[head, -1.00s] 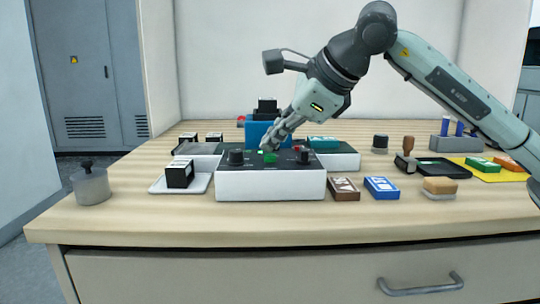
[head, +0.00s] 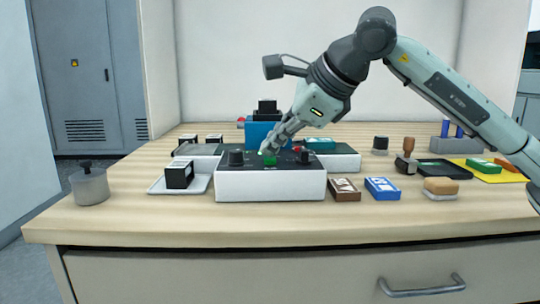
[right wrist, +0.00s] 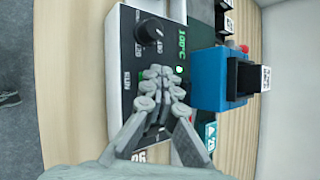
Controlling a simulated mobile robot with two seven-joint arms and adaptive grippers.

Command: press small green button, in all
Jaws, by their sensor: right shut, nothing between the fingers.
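The small green button (head: 270,160) is on the black top of a white-sided control box, between two black knobs. My right gripper (head: 265,151) is shut and empty, pointing down and to the left, its fingertips right at the button's far side in the head view. In the right wrist view the closed fingertips (right wrist: 161,74) are over the panel and cover part of it; green shows at their edge. I cannot tell whether they touch the button or whether it is pressed in. My left gripper is not in view.
The control box (head: 270,186) has a left knob (head: 236,157) and a right knob (head: 305,157). A blue device (head: 262,131) stands close behind.

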